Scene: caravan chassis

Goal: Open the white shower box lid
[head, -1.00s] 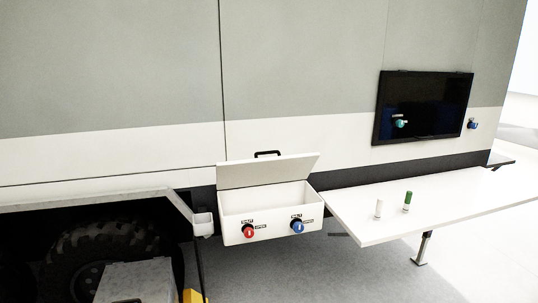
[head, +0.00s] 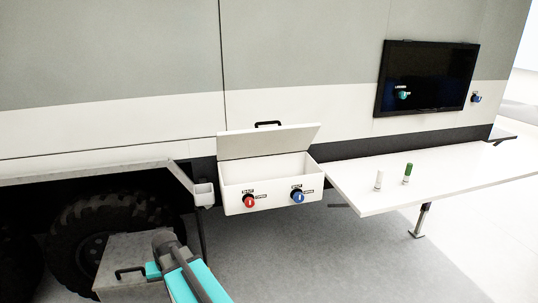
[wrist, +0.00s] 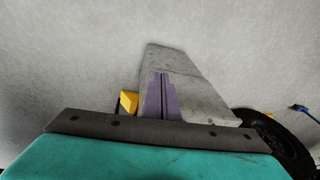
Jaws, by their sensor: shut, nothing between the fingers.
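The white shower box (head: 270,200) is on the vehicle's lower side in the head view. Its white lid (head: 268,141) is raised, tilted back against the vehicle wall, with a black handle (head: 268,123) at its top edge. The box's inside shows below the lid. A red knob (head: 249,201) and a blue knob (head: 297,197) are on its front. My gripper (wrist: 163,80) appears in the wrist view as purplish fingers close together, shut and empty, over a grey box. In the head view my teal arm is low, left of and apart from the shower box.
A grey metal box (head: 128,258) with a black handle sits by the wheel (head: 85,235). A white table (head: 400,185) on the right bears a white bottle (head: 379,180) and a green one (head: 408,173). A dark screen (head: 425,78) hangs above. Floor before the shower box is clear.

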